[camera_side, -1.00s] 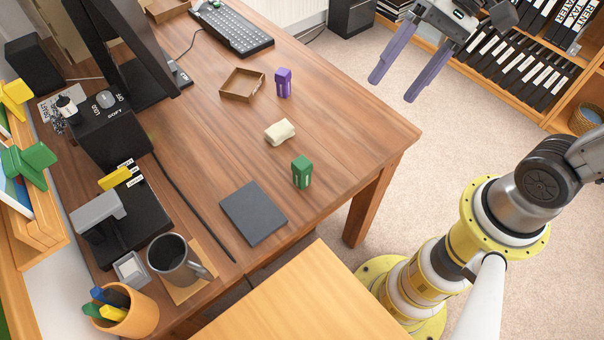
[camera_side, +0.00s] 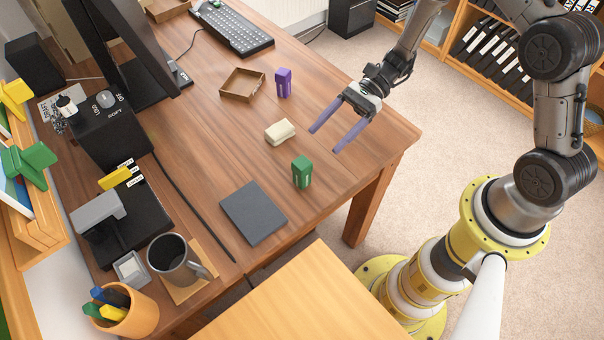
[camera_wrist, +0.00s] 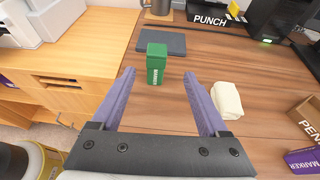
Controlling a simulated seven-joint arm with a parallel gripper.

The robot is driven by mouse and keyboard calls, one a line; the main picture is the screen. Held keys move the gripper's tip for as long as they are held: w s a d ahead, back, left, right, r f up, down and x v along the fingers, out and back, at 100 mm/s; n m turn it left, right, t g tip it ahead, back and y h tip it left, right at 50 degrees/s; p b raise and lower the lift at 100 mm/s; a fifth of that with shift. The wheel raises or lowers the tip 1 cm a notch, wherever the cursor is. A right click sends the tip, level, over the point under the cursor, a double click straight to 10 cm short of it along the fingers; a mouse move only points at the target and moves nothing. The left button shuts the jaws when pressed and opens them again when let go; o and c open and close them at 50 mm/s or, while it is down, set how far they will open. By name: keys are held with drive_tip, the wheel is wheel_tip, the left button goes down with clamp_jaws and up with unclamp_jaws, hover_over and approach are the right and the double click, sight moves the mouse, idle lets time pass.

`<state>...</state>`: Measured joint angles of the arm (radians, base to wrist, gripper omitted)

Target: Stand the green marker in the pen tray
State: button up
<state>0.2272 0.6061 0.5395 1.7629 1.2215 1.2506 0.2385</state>
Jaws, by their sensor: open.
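The green marker (camera_side: 302,171) is a short, thick block standing upright on the wooden desk. It also shows in the wrist view (camera_wrist: 156,63), with its printed label facing my gripper. My gripper (camera_side: 323,141) is open and empty. Its purple fingers point down toward the desk, to the right of and behind the marker in the side view. In the wrist view the marker stands beyond the fingertips (camera_wrist: 162,80), roughly between them. The pen tray (camera_side: 242,84) is an open, empty brown box on the desk; only part of it shows in the wrist view (camera_wrist: 309,118).
A purple marker (camera_side: 283,82) stands beside the pen tray. A cream lump (camera_side: 280,132) lies between tray and green marker. A dark flat pad (camera_side: 254,212) lies in front of the green marker. A mug (camera_side: 177,260) stands at the left.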

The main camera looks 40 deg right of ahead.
sight(307, 159)
drive_tip(key=x, duration=0.7)
drive_tip(key=shift+s+a+f, duration=0.15)
drive_tip(key=shift+a, duration=0.15)
drive_tip(key=shift+s+x, duration=0.1)
drive_tip(key=shift+x, duration=1.2)
drive_tip(key=shift+s+x, duration=0.15)
drive_tip(key=shift+x, duration=1.15)
drive_tip(key=shift+f, duration=0.15)
clamp_jaws()
